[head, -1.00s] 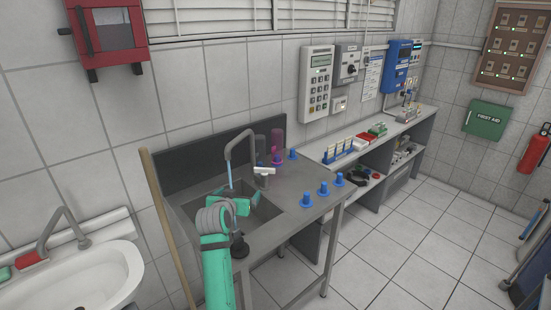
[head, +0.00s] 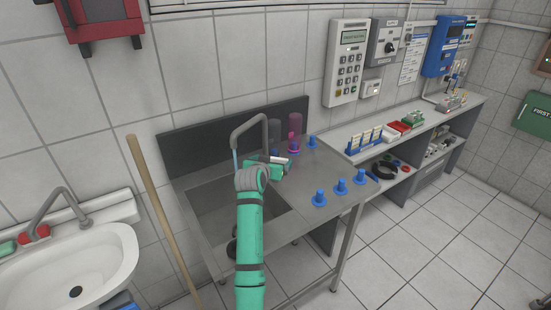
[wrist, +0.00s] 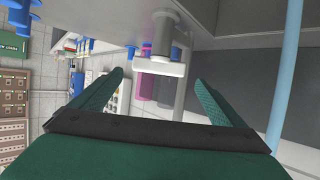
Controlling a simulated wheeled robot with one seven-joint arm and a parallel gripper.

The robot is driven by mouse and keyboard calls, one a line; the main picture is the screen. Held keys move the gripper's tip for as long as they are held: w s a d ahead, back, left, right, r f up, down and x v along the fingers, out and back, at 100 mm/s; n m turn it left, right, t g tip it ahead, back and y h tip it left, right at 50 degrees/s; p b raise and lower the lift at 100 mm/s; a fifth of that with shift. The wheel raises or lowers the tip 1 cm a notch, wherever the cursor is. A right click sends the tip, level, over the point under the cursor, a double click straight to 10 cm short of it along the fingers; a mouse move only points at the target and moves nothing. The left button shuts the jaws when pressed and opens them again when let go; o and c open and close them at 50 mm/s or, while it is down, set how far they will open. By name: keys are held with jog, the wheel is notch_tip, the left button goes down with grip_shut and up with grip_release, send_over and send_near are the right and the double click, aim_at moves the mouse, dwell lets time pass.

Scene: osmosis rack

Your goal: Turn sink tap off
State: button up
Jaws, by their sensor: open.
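The steel sink (head: 215,205) has a grey gooseneck tap (head: 250,125), with a thin light-blue water stream (head: 235,160) at its spout. The stream also shows at the right of the wrist view (wrist: 284,80). The tap's white lever handle (wrist: 160,66) lies crosswise just ahead of my gripper (wrist: 158,82), between the lines of its two spread green fingers. The fingers look apart from it, with nothing held. In the head view my gripper (head: 276,167) is at the white handle (head: 279,160), and my wrist partly hides both.
Blue valve knobs (head: 340,186) stand on the counter to the right, with one more behind (head: 312,142). Pink (head: 295,130) and grey cylinders stand close behind the handle. A wooden pole (head: 160,215) leans at the sink's left. A white basin (head: 65,260) is further left.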

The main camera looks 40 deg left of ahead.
aim_at(276, 158)
jog(key=shift+x, duration=2.8)
jog(key=shift+w+d, duration=0.1)
jog(key=c, duration=1)
